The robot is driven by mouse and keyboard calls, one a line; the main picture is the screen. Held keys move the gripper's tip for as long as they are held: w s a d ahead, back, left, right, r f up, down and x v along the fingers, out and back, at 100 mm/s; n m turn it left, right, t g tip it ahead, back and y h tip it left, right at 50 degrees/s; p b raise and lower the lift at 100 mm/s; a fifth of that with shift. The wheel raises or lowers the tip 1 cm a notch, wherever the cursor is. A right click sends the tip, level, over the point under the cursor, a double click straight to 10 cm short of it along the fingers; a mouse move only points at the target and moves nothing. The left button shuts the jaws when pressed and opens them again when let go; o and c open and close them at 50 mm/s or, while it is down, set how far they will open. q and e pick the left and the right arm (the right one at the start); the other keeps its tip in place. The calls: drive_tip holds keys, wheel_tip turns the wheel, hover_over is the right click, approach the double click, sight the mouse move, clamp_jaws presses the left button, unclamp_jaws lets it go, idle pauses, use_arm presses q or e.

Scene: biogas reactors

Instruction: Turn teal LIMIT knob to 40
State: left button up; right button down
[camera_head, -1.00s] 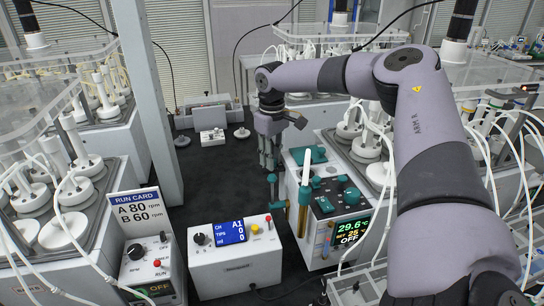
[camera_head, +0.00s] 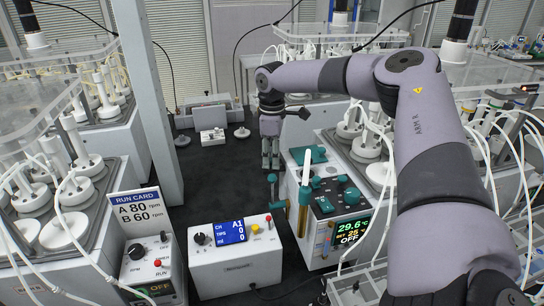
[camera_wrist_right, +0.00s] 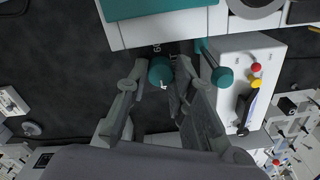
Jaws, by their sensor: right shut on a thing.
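The teal LIMIT knob (camera_head: 272,178) is on the side of the white heater unit with the dark front panel (camera_head: 341,205). My right gripper (camera_head: 270,168) points down at it in the head view, with its fingers on the knob. In the right wrist view, the teal knob (camera_wrist_right: 160,71) shows a small white mark and sits between the fingertips of my right gripper (camera_wrist_right: 158,84), which is shut on it. The scale by the knob is mostly hidden, so I cannot read its setting. The unit's display (camera_head: 351,229) reads 29.6, SET 25 and OFF. My left gripper is not in view.
A white box with a blue display (camera_head: 231,231) is in front. A run card (camera_head: 136,208) is at left. Dark bench behind the gripper is partly clear.

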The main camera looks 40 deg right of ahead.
drive_tip(key=shift+r, duration=0.1)
idle(0.3)
drive_tip(key=c, duration=1.4)
unclamp_jaws()
drive_tip(key=shift+o, duration=0.2)
wheel_tip(320, 180, up, 12)
